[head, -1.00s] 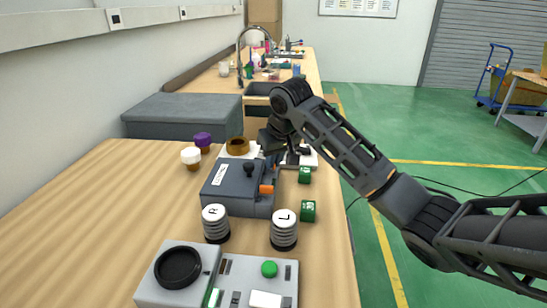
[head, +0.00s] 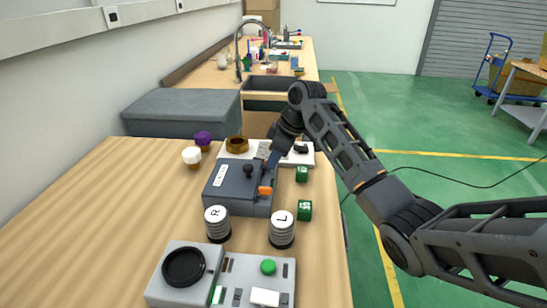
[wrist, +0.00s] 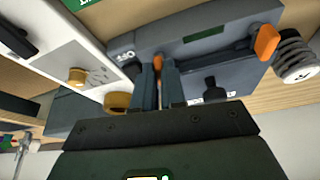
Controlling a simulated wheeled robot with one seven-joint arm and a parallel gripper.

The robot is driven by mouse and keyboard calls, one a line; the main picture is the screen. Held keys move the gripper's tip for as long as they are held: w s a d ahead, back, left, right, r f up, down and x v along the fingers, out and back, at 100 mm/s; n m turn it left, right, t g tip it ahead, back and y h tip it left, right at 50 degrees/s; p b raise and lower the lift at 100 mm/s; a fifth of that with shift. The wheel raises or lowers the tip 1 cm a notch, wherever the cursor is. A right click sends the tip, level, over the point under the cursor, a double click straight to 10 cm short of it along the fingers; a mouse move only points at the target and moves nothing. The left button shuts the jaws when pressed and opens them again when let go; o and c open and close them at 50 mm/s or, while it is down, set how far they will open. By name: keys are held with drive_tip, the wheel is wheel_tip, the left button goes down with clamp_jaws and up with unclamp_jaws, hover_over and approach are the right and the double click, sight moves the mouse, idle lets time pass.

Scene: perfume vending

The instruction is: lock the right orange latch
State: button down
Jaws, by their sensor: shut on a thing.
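A dark grey box (head: 232,200) with a black knob on its lid stands on the wooden table. One orange latch (head: 265,190) is on its near right part in the head view; the wrist view shows this latch (wrist: 266,42) clear of my fingers. The other orange latch (wrist: 158,63) is at the far end of the same side, mostly hidden between my fingers. My gripper (wrist: 159,72) is shut on this far latch. In the head view my gripper (head: 271,165) reaches down to the box's far right corner and hides that latch.
Two ribbed canisters (head: 282,230) stand in front of the box, and green cubes (head: 305,210) lie to its right. A white panel with a brass ring (head: 237,144) is behind it. A control panel (head: 250,275) is nearest. Open table lies to the left.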

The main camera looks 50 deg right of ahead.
drive_tip(key=shift+d+n+y, duration=0.1)
drive_tip(key=shift+n+y, duration=0.2)
drive_tip(key=shift+n, duration=0.8)
drive_tip(key=shift+g, duration=0.3)
drive_tip(key=c, duration=1.5)
unclamp_jaws()
drive_tip(key=shift+r, duration=0.1)
drive_tip(key=shift+b+v, duration=0.4)
drive_tip(key=shift+v, duration=3.45)
